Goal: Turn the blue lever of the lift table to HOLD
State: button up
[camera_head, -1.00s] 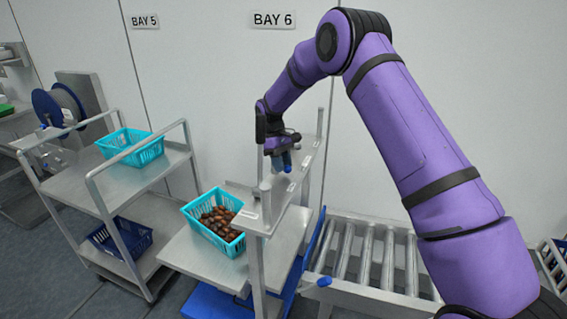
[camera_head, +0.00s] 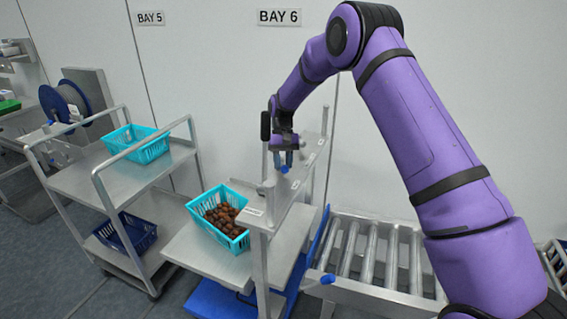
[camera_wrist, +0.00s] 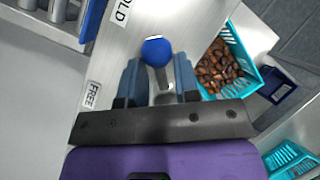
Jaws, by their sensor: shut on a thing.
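The blue lever's round knob (camera_wrist: 156,51) shows in the wrist view, with its metal stem (camera_wrist: 165,80) between my fingers. My gripper (camera_wrist: 158,75) is shut on the lever, with a blue-grey finger on each side. The knob lies beyond the stem, toward the top of the picture. A FREE label (camera_wrist: 92,93) is on the plate to the left, and a partly cut-off HOLD label (camera_wrist: 122,10) is at the top. In the head view my gripper (camera_head: 288,158) is at the narrow top ledge of the lift table (camera_head: 258,216), and the lever is mostly hidden.
A turquoise basket of dates (camera_head: 232,246) stands on the lift table's platform. A cart (camera_head: 122,183) with a turquoise basket above and a dark blue one below is to the left. A roller conveyor (camera_head: 380,255) is to the right. The wall is close behind.

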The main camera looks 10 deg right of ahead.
jog(key=shift+a+r, duration=0.1)
jog(key=o, duration=0.9)
jog(key=v, duration=1)
jog(key=shift+r, duration=0.3)
jog(key=shift+w, duration=0.15)
